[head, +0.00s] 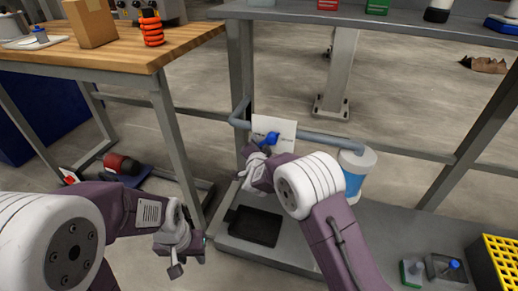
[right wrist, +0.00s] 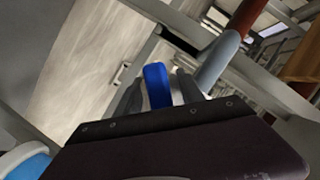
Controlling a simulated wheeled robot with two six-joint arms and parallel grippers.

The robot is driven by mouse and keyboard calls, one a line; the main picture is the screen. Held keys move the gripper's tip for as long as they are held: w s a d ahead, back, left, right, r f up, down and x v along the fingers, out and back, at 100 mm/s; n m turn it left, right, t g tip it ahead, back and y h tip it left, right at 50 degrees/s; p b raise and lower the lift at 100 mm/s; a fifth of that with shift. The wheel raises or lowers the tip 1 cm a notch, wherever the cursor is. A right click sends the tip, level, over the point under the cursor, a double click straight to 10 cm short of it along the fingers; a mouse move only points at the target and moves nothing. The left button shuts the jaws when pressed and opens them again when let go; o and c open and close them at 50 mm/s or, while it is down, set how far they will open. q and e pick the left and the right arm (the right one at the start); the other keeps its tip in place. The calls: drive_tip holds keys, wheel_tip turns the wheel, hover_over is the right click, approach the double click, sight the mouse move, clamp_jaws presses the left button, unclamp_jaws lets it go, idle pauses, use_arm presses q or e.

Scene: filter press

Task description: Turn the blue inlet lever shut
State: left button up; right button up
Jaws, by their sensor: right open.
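The blue inlet lever (head: 271,138) is on the grey pipe, in front of a white label card (head: 286,128). My right gripper (head: 254,152) is at the lever, close to it on its near left side. In the right wrist view the lever (right wrist: 157,84) stands between the two grey fingers of this open gripper (right wrist: 158,79). I cannot tell whether either finger touches it. My left gripper (head: 188,261) is low at the left, empty, its fingers apart, well away from the lever.
The grey pipe (head: 325,138) runs right to a white and blue container (head: 355,173). A black tray (head: 254,226) lies on the lower shelf (head: 350,265) below. A wooden table (head: 120,50) stands at left. A yellow crate (head: 497,262) is at the right.

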drive_tip(key=shift+w, duration=0.35)
clamp_jaws()
drive_tip(key=shift+f, duration=0.1)
idle(1.1)
